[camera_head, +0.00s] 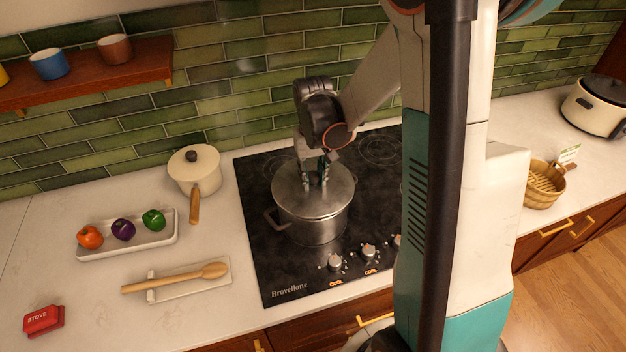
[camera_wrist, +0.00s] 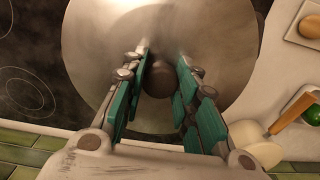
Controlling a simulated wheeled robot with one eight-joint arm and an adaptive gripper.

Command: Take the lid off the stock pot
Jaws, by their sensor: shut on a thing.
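The stock pot (camera_head: 318,228) is a steel pot standing upright on the black cooktop, with a side handle at its left. Its round steel lid (camera_head: 295,200) sits on top of the pot, with no clear gap at the rim. My gripper (camera_head: 322,182) points down at the middle of the lid. In the wrist view the fingers of my gripper (camera_wrist: 163,70) stand on either side of the lid's dark round knob (camera_wrist: 158,80) and are shut on it. The lid (camera_wrist: 110,60) fills most of that view, and the pot body is mostly hidden beneath it.
A cream saucepan (camera_head: 195,172) stands left of the cooktop (camera_head: 262,262). A white tray (camera_head: 128,240) with vegetables, a wooden spoon (camera_head: 180,279) on a rest and a red stove sign (camera_head: 43,320) lie further left. Counter behind the spoon is partly free. A basket (camera_head: 545,186) stands right.

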